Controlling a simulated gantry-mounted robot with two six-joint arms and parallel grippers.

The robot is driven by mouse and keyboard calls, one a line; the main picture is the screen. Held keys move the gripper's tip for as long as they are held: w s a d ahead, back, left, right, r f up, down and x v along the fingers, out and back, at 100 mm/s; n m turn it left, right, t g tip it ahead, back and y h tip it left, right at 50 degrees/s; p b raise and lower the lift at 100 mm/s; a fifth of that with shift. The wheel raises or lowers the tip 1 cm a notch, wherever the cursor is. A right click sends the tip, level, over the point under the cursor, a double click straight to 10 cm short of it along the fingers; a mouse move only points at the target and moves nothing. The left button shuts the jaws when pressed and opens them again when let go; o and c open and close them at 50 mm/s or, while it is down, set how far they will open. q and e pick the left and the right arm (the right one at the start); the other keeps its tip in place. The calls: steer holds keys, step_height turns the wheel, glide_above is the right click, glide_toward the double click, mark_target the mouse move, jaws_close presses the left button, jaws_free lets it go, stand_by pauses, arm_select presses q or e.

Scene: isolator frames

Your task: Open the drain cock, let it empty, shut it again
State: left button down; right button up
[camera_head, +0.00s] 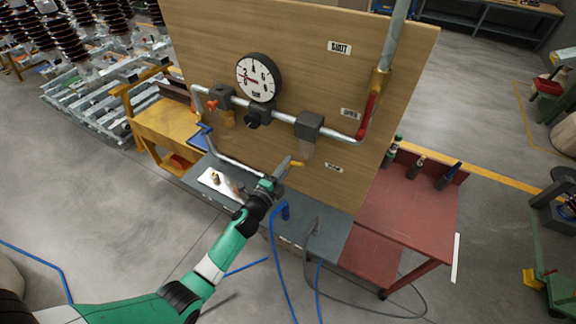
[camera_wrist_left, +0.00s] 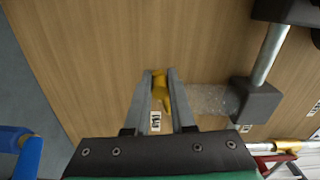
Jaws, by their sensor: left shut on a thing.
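The drain cock (camera_head: 297,164) is a small yellow part below the clear bowl (camera_head: 307,150) of the right-hand dark unit on the pipe. My left gripper (camera_head: 283,165) reaches it from the lower left and is shut on it. In the left wrist view the yellow cock (camera_wrist_left: 160,88) sits between my two grey fingers (camera_wrist_left: 159,76), with the clear bowl (camera_wrist_left: 208,97) beside it. I cannot tell whether the cock is turned open or shut, and no liquid is visible in the bowl. My right gripper is in neither view.
A wooden board (camera_head: 290,40) carries the pipe, a round gauge (camera_head: 258,77), another bowl unit (camera_head: 222,97) and a red lever (camera_head: 368,112). A grey bench (camera_head: 325,205) lies below with a blue hose (camera_head: 276,240). A red table (camera_head: 415,205) with bottles stands right.

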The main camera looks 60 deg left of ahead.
arm_select(q)
steer(key=shift+a+r+m+p, duration=0.1)
steer(key=shift+r+m+p, duration=0.3)
steer(key=shift+m, duration=0.5)
steer(key=shift+r+m+p, duration=0.3)
steer(key=shift+r+m, duration=0.05)
steer(key=shift+m, duration=0.55)
steer(key=shift+r, duration=0.1)
steer(key=c, duration=0.8)
jaws_free()
steer(key=shift+o, duration=0.2)
steer(key=shift+s, duration=0.15)
steer(key=shift+s+d+p, duration=0.2)
steer(key=shift+s+p, duration=0.1)
steer(key=p+v, duration=0.1)
steer(key=v, duration=0.9)
steer(key=shift+s+d, duration=0.2)
steer(key=shift+s, duration=0.1)
